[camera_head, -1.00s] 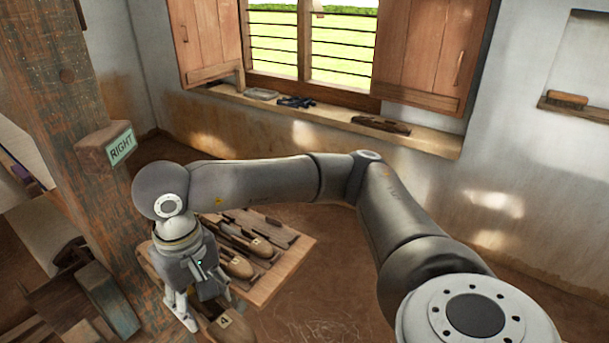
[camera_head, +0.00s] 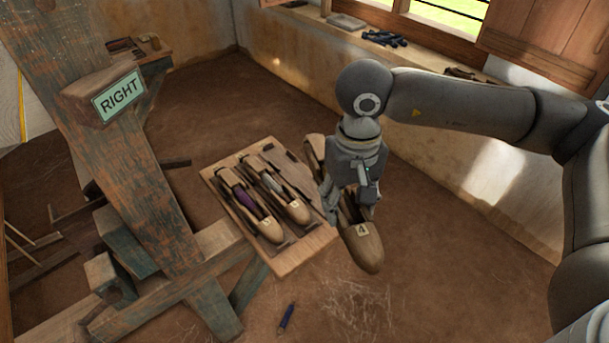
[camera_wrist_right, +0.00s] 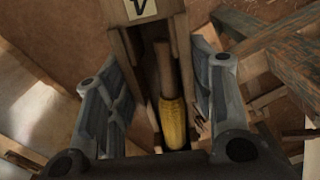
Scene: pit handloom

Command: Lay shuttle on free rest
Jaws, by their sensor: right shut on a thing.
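My right gripper (camera_head: 352,198) is shut on a wooden shuttle marked 4 (camera_head: 366,250). The shuttle hangs just right of the rest board, its rounded tip toward the viewer. In the right wrist view both fingers (camera_wrist_right: 163,100) flank the shuttle, whose yellow bobbin (camera_wrist_right: 172,122) shows. The wooden rest board (camera_head: 300,256) holds a shuttle with a purple bobbin (camera_head: 267,228) on the left and one with a pale bobbin (camera_head: 297,211) in the middle. The right-hand rest (camera_head: 292,172) looks empty, with dark supports showing. My left gripper is out of view.
A worn loom post with a RIGHT sign (camera_head: 119,97) stands left of the board, with beams at its foot. A window sill (camera_head: 345,42) with tools runs behind my arm. Floor in front is mostly clear.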

